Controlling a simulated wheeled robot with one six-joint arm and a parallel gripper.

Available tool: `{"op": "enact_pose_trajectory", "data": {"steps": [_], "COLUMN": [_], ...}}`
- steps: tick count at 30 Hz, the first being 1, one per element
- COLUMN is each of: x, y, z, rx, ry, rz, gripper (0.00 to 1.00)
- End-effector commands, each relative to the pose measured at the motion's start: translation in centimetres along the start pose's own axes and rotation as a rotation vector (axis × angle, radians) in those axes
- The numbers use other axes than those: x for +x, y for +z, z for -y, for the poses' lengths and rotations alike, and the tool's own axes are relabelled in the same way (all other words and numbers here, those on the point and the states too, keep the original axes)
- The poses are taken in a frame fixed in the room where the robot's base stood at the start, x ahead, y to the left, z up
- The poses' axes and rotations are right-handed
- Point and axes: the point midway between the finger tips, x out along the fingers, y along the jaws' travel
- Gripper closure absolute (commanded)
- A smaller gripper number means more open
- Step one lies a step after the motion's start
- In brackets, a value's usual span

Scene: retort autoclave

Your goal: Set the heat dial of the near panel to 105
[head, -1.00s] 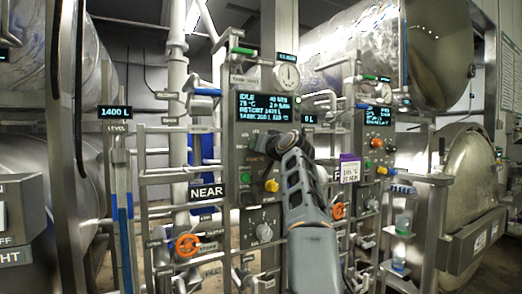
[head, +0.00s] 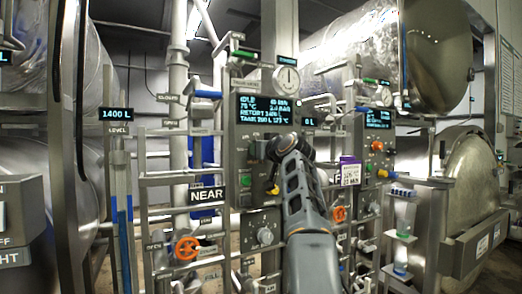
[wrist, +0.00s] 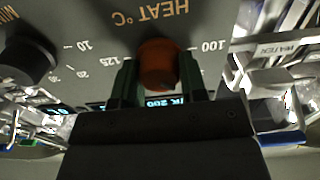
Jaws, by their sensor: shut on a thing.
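The near panel (head: 246,205) stands in the middle of the head view, with the NEAR sign (head: 207,194) at its left. Its lit display (head: 264,109) reads IDLE and 75 °C. The heat dial, a red-orange knob (wrist: 158,64), shows upside down in the wrist view under the label HEAT °C. Scale marks 100 and 125 show beside it; I cannot make out its pointer. My gripper (wrist: 160,82) is shut on the dial, with a dark green finger on each side. In the head view my gripper (head: 261,150) is against the panel and hides the dial.
A black knob (wrist: 28,60) labelled MIN sits beside the heat dial. A green button (head: 246,180), a yellow control (head: 272,190) and a grey knob (head: 265,236) lie below my gripper. An orange valve wheel (head: 187,248) is at lower left. A second panel (head: 378,145) stands to the right.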

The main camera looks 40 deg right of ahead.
Motion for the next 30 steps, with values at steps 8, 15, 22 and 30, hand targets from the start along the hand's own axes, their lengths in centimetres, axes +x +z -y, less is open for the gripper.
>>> {"op": "enact_pose_trajectory", "data": {"steps": [8,15,22,30], "x": [0.0,0.0,-0.4,-4.8], "y": [0.0,0.0,0.1,0.4], "z": [0.0,0.0,-0.1,-0.1], "rx": [0.001,0.001,0.001,0.000], "ry": [0.000,0.000,0.001,0.003], "rz": [0.000,0.000,-0.001,-0.002], "gripper": [0.50,0.36,0.36,0.36]}}
